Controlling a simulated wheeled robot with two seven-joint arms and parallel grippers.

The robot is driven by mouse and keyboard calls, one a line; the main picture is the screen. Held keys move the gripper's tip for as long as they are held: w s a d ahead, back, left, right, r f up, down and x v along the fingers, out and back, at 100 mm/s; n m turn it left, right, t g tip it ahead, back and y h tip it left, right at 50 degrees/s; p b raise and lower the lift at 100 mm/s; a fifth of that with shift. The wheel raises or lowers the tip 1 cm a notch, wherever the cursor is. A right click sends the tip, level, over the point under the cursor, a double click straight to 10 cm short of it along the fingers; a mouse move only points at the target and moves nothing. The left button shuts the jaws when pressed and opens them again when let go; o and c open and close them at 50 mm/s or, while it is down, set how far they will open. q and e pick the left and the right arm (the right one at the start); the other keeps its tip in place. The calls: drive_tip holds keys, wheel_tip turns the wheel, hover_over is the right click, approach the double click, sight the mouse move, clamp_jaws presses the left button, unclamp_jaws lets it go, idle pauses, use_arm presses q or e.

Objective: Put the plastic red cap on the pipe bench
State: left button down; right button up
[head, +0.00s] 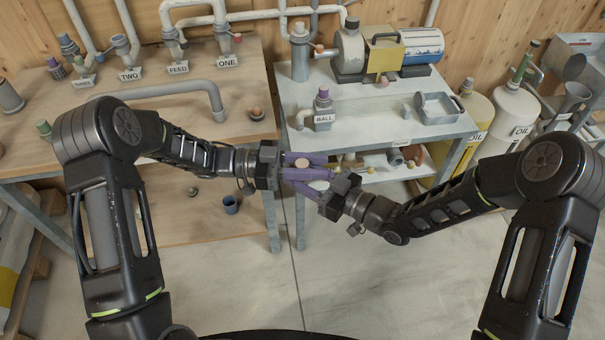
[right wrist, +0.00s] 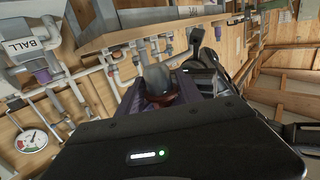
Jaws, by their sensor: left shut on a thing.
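My left gripper (head: 308,164) is shut on a small reddish-brown cap (head: 302,163), held in the air in front of the gap between the two benches. My right gripper (head: 312,181) meets it from the right, its purple fingers close to or overlapping the left ones. In the right wrist view the reddish-brown piece (right wrist: 162,97) lies between purple fingers, with a grey cylindrical part above it. I cannot tell whether the right fingers grip it. The wooden pipe bench (head: 165,118) stands at the left, with grey pipes and labels such as TWO, FEED and ONE.
A small brown-topped piece (head: 256,113) sits near the wooden bench's right edge. Oil containers (head: 508,118) stand far right. Floor in front is clear.

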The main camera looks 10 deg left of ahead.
drive_tip(key=c, duration=0.6)
use_arm(q)
drive_tip(key=c, duration=1.1)
unclamp_jaws()
use_arm(e)
clamp_jaws()
use_arm(q)
drive_tip(key=shift+o, duration=0.2)
drive_tip(key=a, duration=1.2)
drive_tip(key=shift+s, duration=0.4)
